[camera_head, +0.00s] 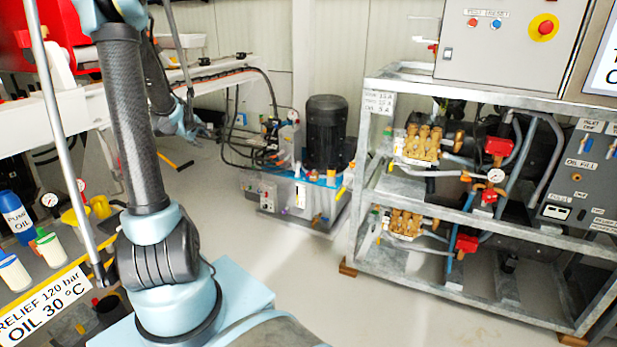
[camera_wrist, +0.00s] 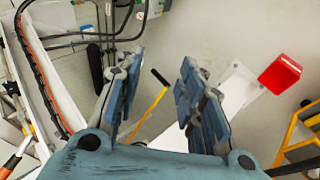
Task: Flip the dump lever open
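My gripper (camera_wrist: 160,68) is open, with its two blue-grey fingers apart and nothing held. In the head view my gripper (camera_head: 190,124) hangs at the end of my arm, left of the hydraulic power unit and apart from it. In the wrist view a yellow bar with a black end (camera_wrist: 151,108) shows in the gap between the fingers, beyond them; I see no contact. I cannot tell which part is the dump lever. The power unit (camera_head: 325,130) has a black motor and a blue-topped tank with small yellow and orange fittings, too small to make out.
A grey steel frame (camera_head: 365,215) with brass pumps stands at the right. A white beam (camera_head: 218,82) with hoses runs at the left. A bench with an oil bottle (camera_head: 15,215) is near left. A red box (camera_wrist: 279,75) shows in the wrist view. The middle floor is clear.

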